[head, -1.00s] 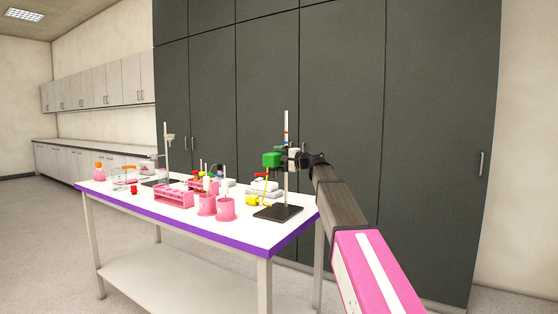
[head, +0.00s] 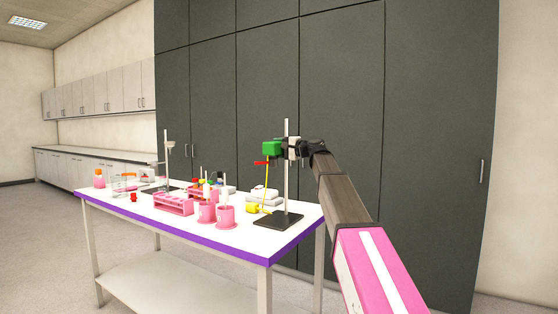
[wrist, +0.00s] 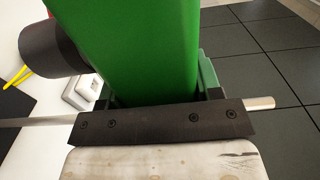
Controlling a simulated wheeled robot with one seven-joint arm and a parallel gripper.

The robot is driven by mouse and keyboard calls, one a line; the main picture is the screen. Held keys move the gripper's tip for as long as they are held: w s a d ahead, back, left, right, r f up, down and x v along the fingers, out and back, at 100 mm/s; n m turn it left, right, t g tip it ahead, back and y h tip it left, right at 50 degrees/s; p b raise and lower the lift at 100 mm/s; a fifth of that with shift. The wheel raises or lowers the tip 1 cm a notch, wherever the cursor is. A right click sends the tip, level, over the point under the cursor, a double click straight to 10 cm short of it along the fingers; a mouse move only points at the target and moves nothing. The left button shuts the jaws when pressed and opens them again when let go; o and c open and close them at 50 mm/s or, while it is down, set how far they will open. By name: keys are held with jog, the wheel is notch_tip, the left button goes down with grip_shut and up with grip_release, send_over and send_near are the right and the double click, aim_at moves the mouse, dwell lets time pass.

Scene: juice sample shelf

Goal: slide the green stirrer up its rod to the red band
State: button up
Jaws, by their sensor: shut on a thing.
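The green stirrer (head: 272,149) is on the upper part of the upright metal rod (head: 287,190). A red part and a thin yellow shaft hang below its left side. My gripper (head: 289,148) is shut on the stirrer from the right side, close against the rod. In the wrist view the green body (wrist: 130,45) fills the top middle, behind a black finger bar with screws. The rod (wrist: 258,103) sticks out to the right there. The red band does not show in either current view; the stirrer and gripper cover that stretch of rod.
The rod stands on a black base (head: 278,221) at the right end of the white, purple-edged table (head: 235,240). Pink cups (head: 225,217), a pink rack (head: 173,205) and a yellow item (head: 252,208) stand left of it. Dark cabinets (head: 340,90) rise behind.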

jog(key=shift+r, duration=0.55)
jog(key=o, duration=1.3)
jog(key=shift+s+d, duration=0.1)
jog(key=v, duration=1)
jog(key=shift+s+d, duration=0.1)
jog(key=shift+d, duration=0.15)
